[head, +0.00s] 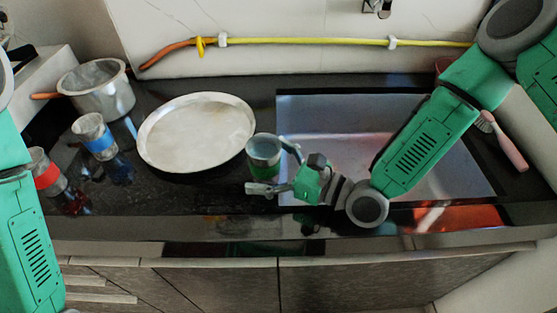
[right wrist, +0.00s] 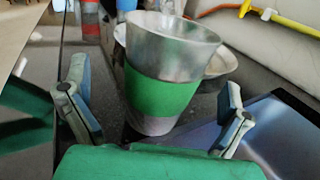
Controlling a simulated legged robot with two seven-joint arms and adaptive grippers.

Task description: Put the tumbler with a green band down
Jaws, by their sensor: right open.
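The tumbler with a green band (head: 264,147) stands upright on the dark counter, just left of the sink and by the right rim of the round plate. It also shows in the right wrist view (right wrist: 165,95), silvery with a wide green band. My right gripper (head: 276,170) is open, its fingers apart on either side of the tumbler. In the right wrist view gaps show between the tumbler and both fingers. The tumbler's base is partly hidden by the gripper. My left gripper is out of view.
A large round plate (head: 197,131) lies left of the tumbler. A blue-banded tumbler (head: 95,137), a red-banded tumbler (head: 46,172) and a metal pot (head: 98,90) stand farther left. The sink (head: 335,150) lies under my right arm. A pink-handled brush (head: 508,145) is at right.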

